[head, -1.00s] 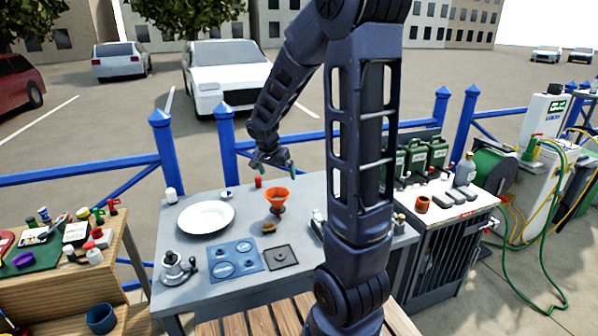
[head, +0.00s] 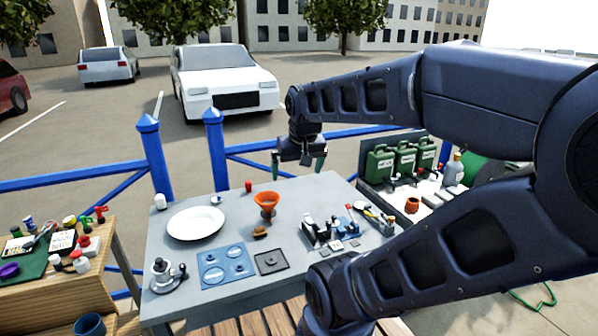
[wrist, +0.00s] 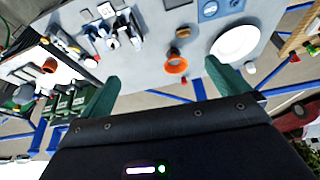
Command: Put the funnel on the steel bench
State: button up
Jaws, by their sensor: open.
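My gripper (head: 298,168) is open and empty, in the air above the bench's back edge, behind and right of the funnel. Its green-tipped fingers (wrist: 160,88) are spread wide in the wrist view.
On the bench are a white plate (head: 196,224), a blue plate with discs (head: 224,268), a dark square pad (head: 271,263), a brown item (head: 260,232) and a red cup (head: 249,186). Metal fixtures (head: 322,230) stand at right. Green canisters (head: 405,158) and a blue railing (head: 213,150) are behind.

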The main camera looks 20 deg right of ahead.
jog(key=shift+s+a+r+n, duration=0.15)
jog(key=shift+s+n, duration=0.25)
jog(key=shift+s, duration=0.65)
